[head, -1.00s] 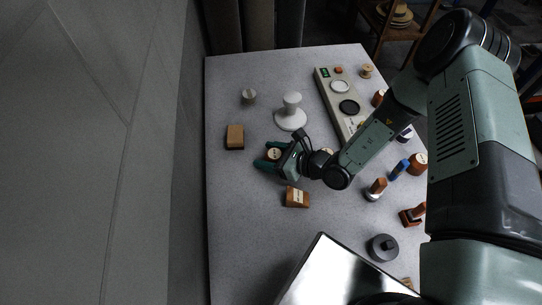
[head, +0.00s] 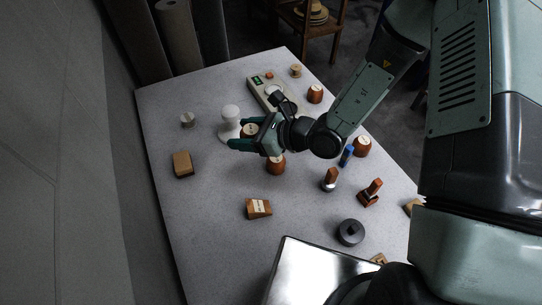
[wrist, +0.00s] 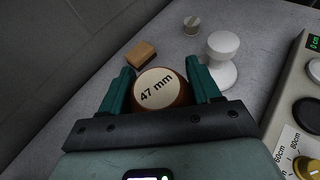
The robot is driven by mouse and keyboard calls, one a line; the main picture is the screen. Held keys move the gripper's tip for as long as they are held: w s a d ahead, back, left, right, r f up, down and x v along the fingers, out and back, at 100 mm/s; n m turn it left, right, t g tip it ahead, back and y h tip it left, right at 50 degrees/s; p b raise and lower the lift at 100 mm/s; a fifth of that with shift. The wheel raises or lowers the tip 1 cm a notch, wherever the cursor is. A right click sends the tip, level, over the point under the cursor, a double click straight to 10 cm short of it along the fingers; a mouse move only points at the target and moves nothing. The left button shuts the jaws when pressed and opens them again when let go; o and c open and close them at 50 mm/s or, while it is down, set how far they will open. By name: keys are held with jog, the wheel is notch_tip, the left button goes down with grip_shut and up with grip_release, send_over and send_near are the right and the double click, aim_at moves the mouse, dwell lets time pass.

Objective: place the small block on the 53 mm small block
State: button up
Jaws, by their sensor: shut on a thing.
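My gripper (head: 240,133) is shut on a round wooden small block (head: 250,130) with a pale top. In the wrist view the held block (wrist: 162,90) sits between the two green fingers and its label reads "47 mm". It appears to be held above the table, close to the white knobbed stand. Another round wooden block (head: 275,166) stands just below and right of my gripper in the head view, partly covered by it. Similar round blocks stand at the back right (head: 315,95) and right (head: 362,148). Their labels are too small to read, so I cannot tell which is 53 mm.
The white knobbed stand (head: 230,113) is beside my fingers. A panel with round dials (head: 258,88) lies behind. Stamps (head: 330,180) and a dark disc (head: 350,232) stand right. The front left table is clear.

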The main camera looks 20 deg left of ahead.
jog(key=shift+m+t, duration=0.8)
jog(key=shift+t, duration=0.1)
jog(key=w+d+f, duration=0.1)
jog(key=w+d, duration=0.1)
jog(key=d, duration=0.1)
jog(key=w+d+f, duration=0.1)
jog(key=d, duration=0.1)
jog(key=shift+w+d+f, duration=0.15)
jog(key=shift+f, duration=2.7)
jog(key=shift+f, duration=0.15)
jog(key=o, duration=1.1)
jog(key=shift+d+r, duration=0.25)
jog(key=v, duration=1.1)
jog(key=shift+d+r, duration=0.15)
jog(key=shift+r, duration=0.1)
